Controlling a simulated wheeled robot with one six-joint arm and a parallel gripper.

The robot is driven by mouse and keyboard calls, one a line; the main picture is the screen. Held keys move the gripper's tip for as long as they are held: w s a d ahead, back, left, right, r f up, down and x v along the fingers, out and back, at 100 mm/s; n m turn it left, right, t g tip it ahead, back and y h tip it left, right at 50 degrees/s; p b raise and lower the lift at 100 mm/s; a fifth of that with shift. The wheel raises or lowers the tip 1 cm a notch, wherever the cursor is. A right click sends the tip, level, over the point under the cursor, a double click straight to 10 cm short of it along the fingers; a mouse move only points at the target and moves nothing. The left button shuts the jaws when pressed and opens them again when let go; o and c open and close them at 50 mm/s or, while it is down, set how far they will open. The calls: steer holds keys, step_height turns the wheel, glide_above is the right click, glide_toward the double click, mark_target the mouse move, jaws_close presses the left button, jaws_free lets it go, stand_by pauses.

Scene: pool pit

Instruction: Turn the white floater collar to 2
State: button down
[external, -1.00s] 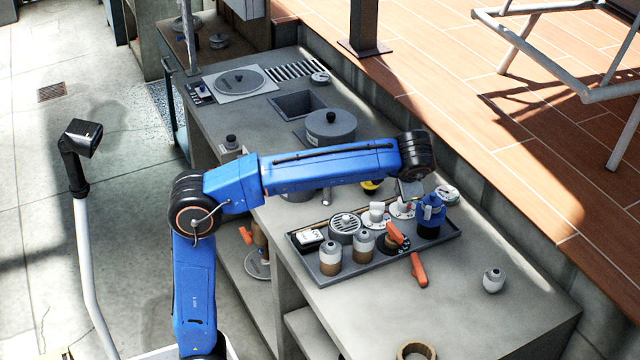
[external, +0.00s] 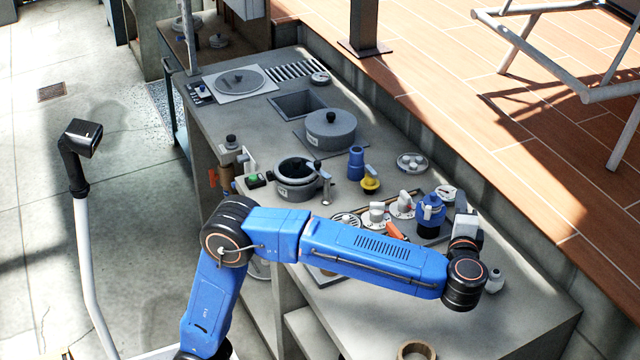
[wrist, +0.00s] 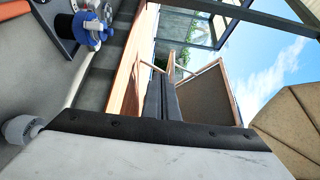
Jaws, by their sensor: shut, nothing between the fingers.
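Two white knobbed pieces stand on round white dials on the dark tray, a left one (external: 376,213) and a right one (external: 402,205) in the external view. I cannot tell which is the white floater, nor read its setting. My gripper (external: 462,203) is right of the blue piece (external: 430,211), apart from the white pieces. In the wrist view my gripper (wrist: 161,95) is shut and empty, its fingers pointing away from the counter. The blue piece shows at that view's upper left (wrist: 88,28); the white pieces are not clear there.
My arm hides much of the tray's front. A yellow piece (external: 370,181), a blue cylinder (external: 356,163) and a grey pot (external: 297,182) stand behind. A small grey jar (external: 495,281) stands beside my wrist. The counter (external: 530,310) is clear at front right.

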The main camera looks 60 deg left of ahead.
glide_toward(429, 212)
steer(key=w+d, duration=0.3)
steer(key=d, duration=0.4)
steer(key=shift+w+a, duration=0.4)
steer(key=shift+a, duration=1.55)
steer(key=shift+w+a, duration=0.45)
steer(key=shift+a, duration=1.5)
steer(key=shift+w+a, duration=0.4)
steer(key=shift+a, duration=1.55)
steer(key=shift+s+a+m+t+h, duration=0.5)
steer(key=shift+s+a+t, duration=0.1)
steer(key=shift+s+a, duration=0.25)
steer(key=shift+d, duration=0.1)
